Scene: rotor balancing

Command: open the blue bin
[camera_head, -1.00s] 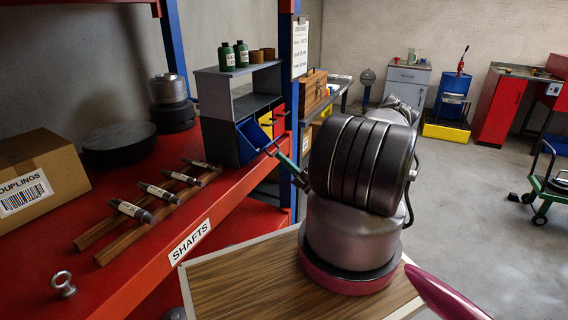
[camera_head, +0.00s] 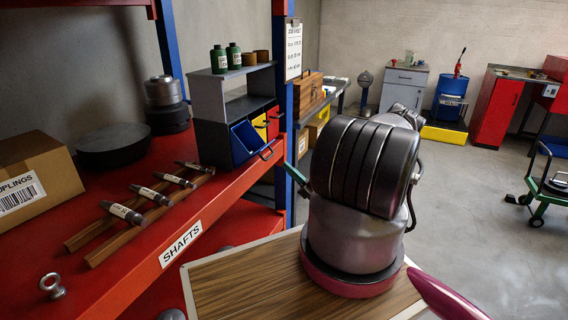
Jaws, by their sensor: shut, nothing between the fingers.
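The blue bin (camera_head: 245,143) sits in the left lower slot of the small grey cabinet (camera_head: 210,135) on the red shelf. It stands tilted out at the front, and part of its inside shows. Its bar handle (camera_head: 266,153) is free. My gripper (camera_head: 289,166) is mostly hidden behind my own arm. Only a slim green and dark part of it shows, to the right of the handle and a little below it, apart from the bin. It is shut and empty.
A yellow bin (camera_head: 260,126) and a red bin (camera_head: 273,122) sit right of the blue one. A blue shelf post (camera_head: 285,100) stands close to my gripper. Shafts (camera_head: 122,212) lie on wooden rails at left. Green bottles (camera_head: 218,59) stand on the cabinet.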

